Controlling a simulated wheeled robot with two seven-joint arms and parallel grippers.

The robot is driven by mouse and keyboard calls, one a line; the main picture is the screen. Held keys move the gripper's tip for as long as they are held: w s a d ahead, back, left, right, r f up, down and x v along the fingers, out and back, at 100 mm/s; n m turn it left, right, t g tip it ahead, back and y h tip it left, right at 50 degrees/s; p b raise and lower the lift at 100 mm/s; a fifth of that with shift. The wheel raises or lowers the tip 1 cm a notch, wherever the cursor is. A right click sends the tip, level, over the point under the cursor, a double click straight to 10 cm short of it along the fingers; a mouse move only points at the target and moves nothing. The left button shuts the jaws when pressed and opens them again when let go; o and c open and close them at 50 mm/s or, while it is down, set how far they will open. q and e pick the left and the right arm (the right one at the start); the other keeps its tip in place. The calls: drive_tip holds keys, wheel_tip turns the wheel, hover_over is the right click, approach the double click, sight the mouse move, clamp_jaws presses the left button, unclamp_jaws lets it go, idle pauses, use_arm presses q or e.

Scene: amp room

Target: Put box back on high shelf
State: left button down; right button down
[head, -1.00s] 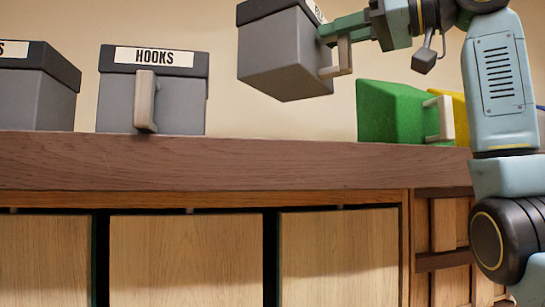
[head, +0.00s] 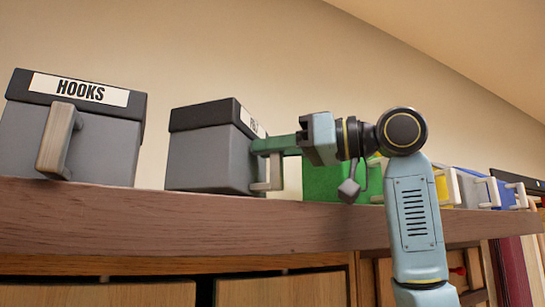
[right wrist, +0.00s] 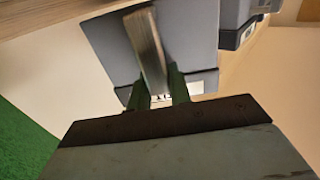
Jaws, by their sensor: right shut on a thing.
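The grey box (head: 208,160) with a dark lid is at the level of the high shelf (head: 150,220), right of the HOOKS box. Its base is close to the shelf's front edge; I cannot tell whether it rests there. My right gripper (head: 262,147) is shut on its pale handle (head: 273,172), on the box's right-hand face. In the right wrist view the green fingers (right wrist: 160,92) are on either side of the handle (right wrist: 150,45). The box's label is turned mostly away. My left gripper is not in view.
The grey HOOKS box (head: 90,145) stands to the left, with a gap between. A green box (head: 325,182) stands behind my right arm. Yellow, grey and blue (head: 495,190) boxes line the shelf further right. Wooden cabinet doors (head: 100,293) are below.

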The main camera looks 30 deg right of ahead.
drive_tip(key=shift+d+f, duration=0.1)
drive_tip(key=shift+f, duration=0.45)
drive_tip(key=shift+s+f, duration=0.1)
drive_tip(key=shift+f, duration=0.1)
drive_tip(key=c, duration=1.3)
unclamp_jaws()
drive_tip(key=shift+r, duration=0.15)
drive_tip(key=shift+s+d, duration=0.1)
drive_tip(key=b+v, duration=0.3)
drive_tip(key=v, duration=0.8)
drive_tip(key=shift+s+d, duration=0.2)
drive_tip(key=shift+s, duration=0.05)
